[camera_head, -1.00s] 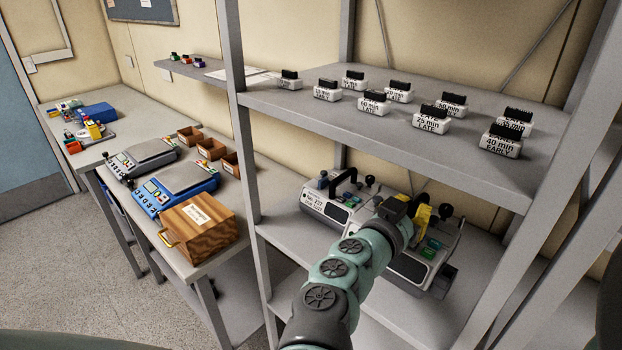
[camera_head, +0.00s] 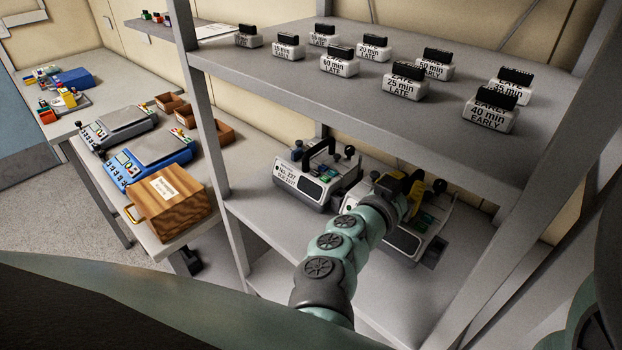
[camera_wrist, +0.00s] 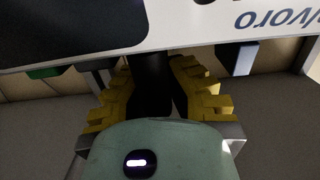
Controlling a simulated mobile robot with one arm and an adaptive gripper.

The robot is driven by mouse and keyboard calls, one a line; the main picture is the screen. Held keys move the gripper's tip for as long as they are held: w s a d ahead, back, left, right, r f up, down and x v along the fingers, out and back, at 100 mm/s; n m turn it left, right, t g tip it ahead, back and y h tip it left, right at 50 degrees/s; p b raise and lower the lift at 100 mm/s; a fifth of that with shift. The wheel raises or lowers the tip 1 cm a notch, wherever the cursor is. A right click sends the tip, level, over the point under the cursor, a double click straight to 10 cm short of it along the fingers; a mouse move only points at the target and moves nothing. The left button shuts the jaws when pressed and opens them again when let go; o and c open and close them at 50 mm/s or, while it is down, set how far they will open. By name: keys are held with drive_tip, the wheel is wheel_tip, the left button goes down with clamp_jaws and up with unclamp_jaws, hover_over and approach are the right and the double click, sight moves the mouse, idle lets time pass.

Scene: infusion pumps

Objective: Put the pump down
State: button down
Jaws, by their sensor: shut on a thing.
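My gripper (camera_head: 412,188), with yellow fingers, is shut on the black handle of a pale grey pump (camera_head: 402,241) at the lower shelf level. My forearm hides part of that pump's front. The wrist view shows my gripper (camera_wrist: 152,90) with a finger on each side of the dark handle (camera_wrist: 152,80), and the pump's white face (camera_wrist: 200,32) with upside-down lettering and a dark panel. The pump looks roughly upright; I cannot tell whether its base touches the shelf. A second, similar pump (camera_head: 297,187) with a numbered label stands to its left.
The lower shelf (camera_head: 255,212) has bare room at its front left. The upper shelf (camera_head: 290,82) carries several time-labelled blocks above my arm. A grey rack post (camera_head: 205,130) stands left. A wooden box (camera_head: 170,203) and a blue device (camera_head: 150,163) sit on a side bench.

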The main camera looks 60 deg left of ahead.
drive_tip(key=shift+w+d+f, duration=0.1)
drive_tip(key=shift+w+f, duration=0.05)
drive_tip(key=shift+f, duration=1.85)
drive_tip(key=c, duration=1.1)
unclamp_jaws()
drive_tip(key=shift+f, duration=0.1)
drive_tip(key=shift+c, duration=0.2)
drive_tip(key=b+v, duration=0.1)
drive_tip(key=v, duration=1.1)
